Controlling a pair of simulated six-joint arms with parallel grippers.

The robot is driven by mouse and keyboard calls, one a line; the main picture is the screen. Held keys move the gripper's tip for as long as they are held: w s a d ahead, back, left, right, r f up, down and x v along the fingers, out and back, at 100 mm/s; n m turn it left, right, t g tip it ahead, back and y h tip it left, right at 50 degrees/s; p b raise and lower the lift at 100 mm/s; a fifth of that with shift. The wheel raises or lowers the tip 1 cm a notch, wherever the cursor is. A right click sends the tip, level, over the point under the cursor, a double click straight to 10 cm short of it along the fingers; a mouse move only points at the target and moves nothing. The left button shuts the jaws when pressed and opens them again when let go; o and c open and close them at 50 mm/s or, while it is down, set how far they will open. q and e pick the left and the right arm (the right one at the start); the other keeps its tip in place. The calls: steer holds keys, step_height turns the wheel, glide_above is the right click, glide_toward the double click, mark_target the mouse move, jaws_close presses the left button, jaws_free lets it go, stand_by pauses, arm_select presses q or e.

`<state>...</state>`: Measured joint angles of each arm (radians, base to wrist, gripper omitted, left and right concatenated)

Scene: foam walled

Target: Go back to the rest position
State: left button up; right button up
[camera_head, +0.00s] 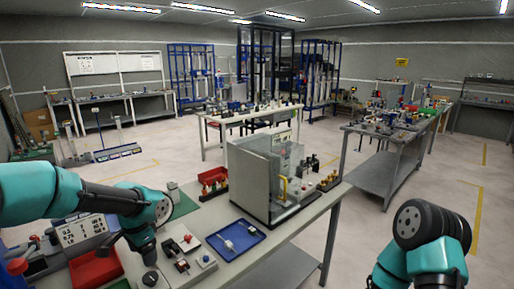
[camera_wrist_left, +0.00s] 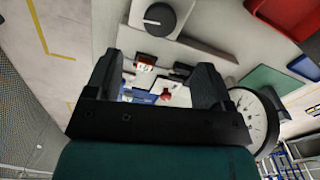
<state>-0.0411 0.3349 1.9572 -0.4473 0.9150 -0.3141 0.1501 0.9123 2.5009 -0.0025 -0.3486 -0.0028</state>
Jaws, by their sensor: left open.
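My left arm (camera_head: 100,195) comes in from the left over the near end of the workbench, with its wrist bent down. My left gripper (camera_head: 148,256) is small and partly hidden in the head view. In the left wrist view the left gripper (camera_wrist_left: 155,75) has its two dark fingers wide apart. I see nothing held between them; small parts on the bench show through the gap. My right arm (camera_head: 430,235) is at the lower right, off the bench edge, and its gripper is out of view.
A black round knob (camera_wrist_left: 160,18) is near the left gripper. The floor right of the bench is free.

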mark_target(150, 276)
arm_select(q)
step_height(150, 276, down, 9)
steer(key=shift+f, duration=0.1)
stand_by(0.3)
steer(key=shift+r, duration=0.2)
step_height(150, 276, up, 15)
step_height(150, 276, down, 18)
steer(key=shift+r, duration=0.25)
steer(key=shift+r+n, duration=0.15)
steer(key=shift+n, duration=4.35)
steer(key=shift+m, duration=0.3)
